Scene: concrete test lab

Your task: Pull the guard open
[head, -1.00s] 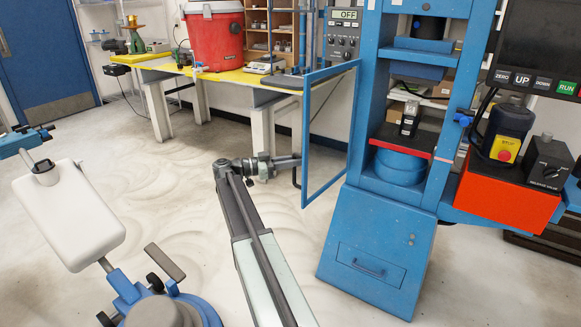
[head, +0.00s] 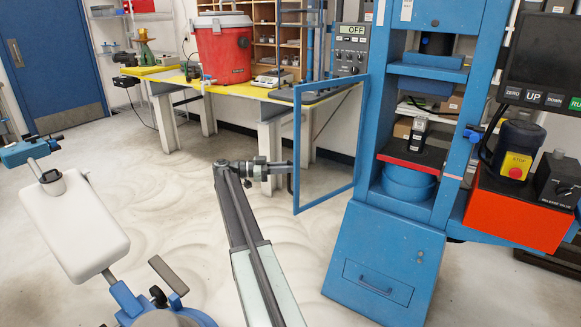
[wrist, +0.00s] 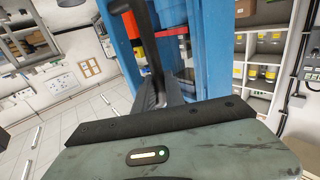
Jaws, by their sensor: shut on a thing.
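The guard (head: 297,150) is a blue rectangular frame with a see-through panel. It stands swung out to the left from the blue press (head: 374,262), clearly open at an angle. A dark bar handle (head: 291,186) is on its free left edge. My gripper (head: 287,168) reaches the handle from the left and is shut on it. In the wrist view the dark handle (wrist: 148,38) rises from between the fingers of my gripper (wrist: 160,88). The finger tips are partly hidden there.
A yellow-topped bench (head: 262,93) with a red cooler (head: 224,55) stands behind. A white-seated stool-like device (head: 75,225) is at the left front. A red control box (head: 520,210) juts out right of the press. Bare floor lies left of the guard.

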